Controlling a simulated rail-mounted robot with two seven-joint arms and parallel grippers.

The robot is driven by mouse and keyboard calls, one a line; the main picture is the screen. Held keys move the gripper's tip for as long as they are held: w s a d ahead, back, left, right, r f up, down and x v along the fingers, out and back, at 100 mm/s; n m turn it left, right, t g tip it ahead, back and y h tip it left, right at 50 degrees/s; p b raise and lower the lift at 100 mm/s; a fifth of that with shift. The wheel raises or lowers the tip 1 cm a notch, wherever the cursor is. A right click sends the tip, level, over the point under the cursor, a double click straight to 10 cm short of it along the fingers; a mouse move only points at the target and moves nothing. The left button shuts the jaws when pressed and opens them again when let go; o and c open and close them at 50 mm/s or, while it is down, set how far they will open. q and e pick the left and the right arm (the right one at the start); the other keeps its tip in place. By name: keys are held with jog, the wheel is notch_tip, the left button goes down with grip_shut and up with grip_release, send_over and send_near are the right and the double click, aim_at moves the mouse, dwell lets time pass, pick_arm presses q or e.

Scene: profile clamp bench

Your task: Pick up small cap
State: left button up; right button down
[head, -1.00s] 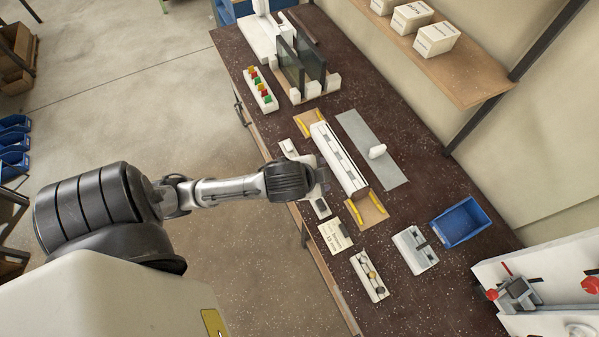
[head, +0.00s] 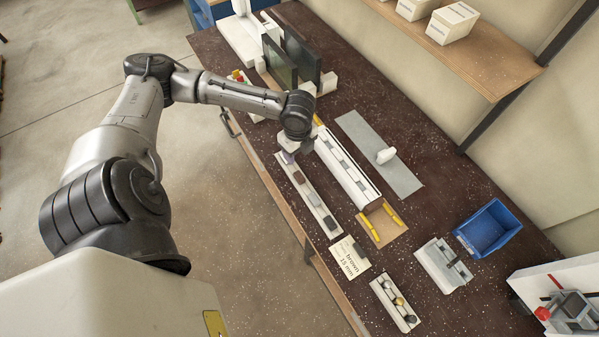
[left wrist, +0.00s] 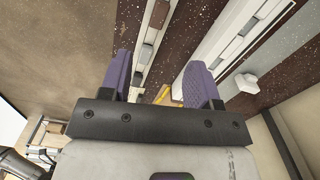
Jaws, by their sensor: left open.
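My left gripper (head: 289,157) is open, pointing down over the far end of a white strip (head: 325,217) that holds several small brown, grey and dark blocks. In the left wrist view its two purple fingers (left wrist: 157,78) are spread, with a grey block (left wrist: 147,52) and a brown block (left wrist: 160,14) of the strip beyond them. Nothing is between the fingertips that I can make out. A white holder (head: 390,307) near the front edge carries several small rounded pieces, one yellowish and one dark (head: 410,319). I cannot tell which piece is the small cap.
A long white profile (head: 347,170) with a yellow-edged end plate (head: 381,223) lies beside the strip. A card (head: 350,258) reads "brown 15 mm". A grey mat (head: 375,145), a blue bin (head: 488,228) and a white fixture (head: 443,265) stand to the right. Dark upright panels (head: 282,62) stand behind.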

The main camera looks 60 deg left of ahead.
aim_at(299, 176)
pick_arm(q)
jog(key=shift+m, duration=0.9)
jog(key=f, duration=0.9)
jog(key=f+b, duration=0.1)
jog(key=f, duration=0.4)
jog(key=shift+d, duration=0.4)
jog(key=shift+c, duration=0.4)
jog(key=c, duration=0.9)
